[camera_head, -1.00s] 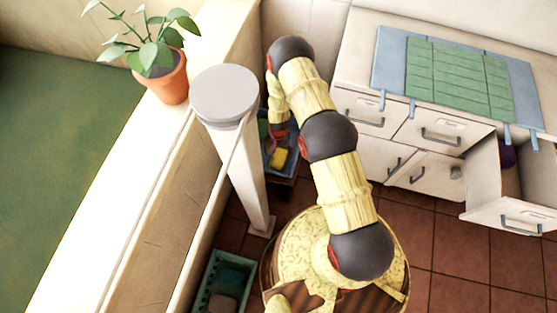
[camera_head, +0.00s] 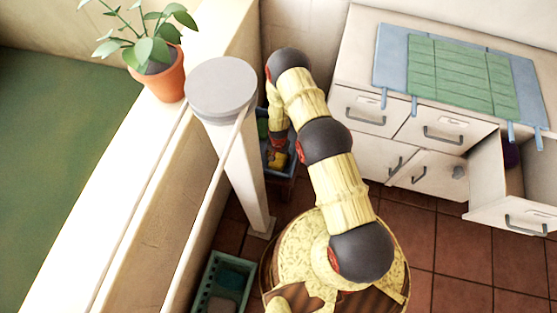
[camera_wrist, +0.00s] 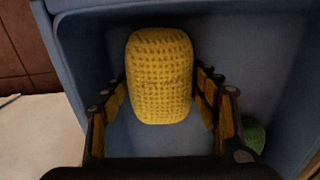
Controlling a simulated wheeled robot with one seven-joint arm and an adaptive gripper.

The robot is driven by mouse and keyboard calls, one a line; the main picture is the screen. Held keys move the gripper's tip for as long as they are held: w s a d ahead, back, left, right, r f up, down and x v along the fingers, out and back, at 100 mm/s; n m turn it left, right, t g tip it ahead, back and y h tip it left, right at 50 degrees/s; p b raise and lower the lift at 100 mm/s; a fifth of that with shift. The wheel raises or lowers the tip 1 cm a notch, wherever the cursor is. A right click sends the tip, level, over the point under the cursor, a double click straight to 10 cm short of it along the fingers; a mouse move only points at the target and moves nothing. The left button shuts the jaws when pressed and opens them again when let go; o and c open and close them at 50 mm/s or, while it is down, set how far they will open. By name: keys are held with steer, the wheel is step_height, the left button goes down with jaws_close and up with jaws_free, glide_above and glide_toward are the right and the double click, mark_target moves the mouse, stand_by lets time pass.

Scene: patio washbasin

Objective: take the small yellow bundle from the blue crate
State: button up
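The small yellow bundle (camera_wrist: 160,75) has a knitted surface and lies inside the blue crate (camera_wrist: 255,60). In the head view the bundle (camera_head: 283,160) is partly covered by my gripper, inside the same crate (camera_head: 287,171). My gripper (camera_wrist: 163,95) is open in the wrist view, with one finger to the left and one to the right of the bundle's lower half. The fingers are very close to its sides; I cannot tell whether they touch. In the head view my gripper (camera_head: 278,145) reaches down into the crate.
A green thing (camera_wrist: 254,135) lies in the crate, right of my gripper. A tall pillar (camera_head: 240,165) stands left of the crate, and a white cabinet (camera_head: 410,165) with an open drawer stands right. A teal crate (camera_head: 212,290) is on the floor.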

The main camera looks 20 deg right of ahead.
steer(key=c, duration=0.6)
steer(key=shift+r, duration=0.1)
